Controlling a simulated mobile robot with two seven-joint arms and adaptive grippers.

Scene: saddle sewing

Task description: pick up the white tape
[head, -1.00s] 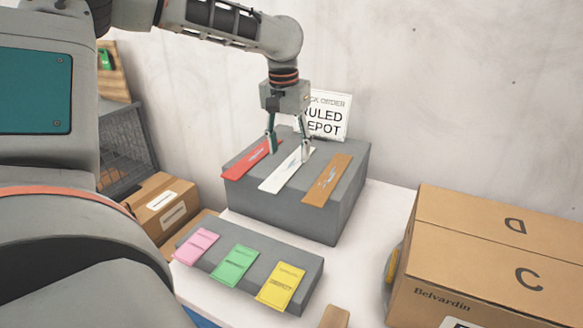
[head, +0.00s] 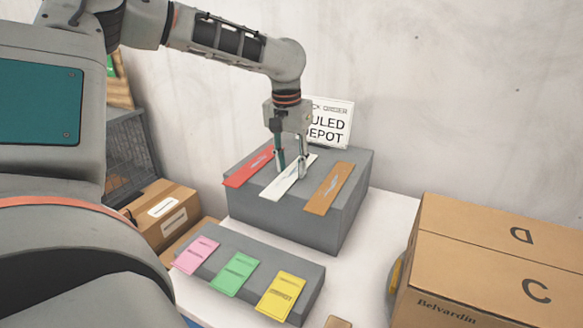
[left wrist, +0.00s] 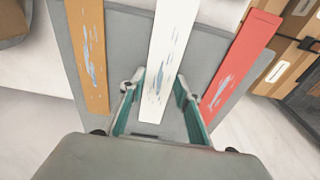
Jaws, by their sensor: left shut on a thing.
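The white tape (head: 284,186) is a flat white strip lying on top of the grey block (head: 285,220), between a red strip (head: 247,168) and a brown strip (head: 329,190). My left gripper (head: 291,168) points down from above with its fingers on either side of the tape, shut on it. In the left wrist view the white tape (left wrist: 170,45) runs between the teal-lined fingers of the left gripper (left wrist: 156,88). The tape shows no clear lift off the block. My right gripper is not in view.
A lower grey block (head: 232,254) in front holds pink, green and yellow cards. A sign (head: 330,122) stands behind the tall block. A large cardboard box (head: 480,255) is at the right. A smaller carton (head: 165,213) and a dark mesh bin (head: 130,150) are at the left.

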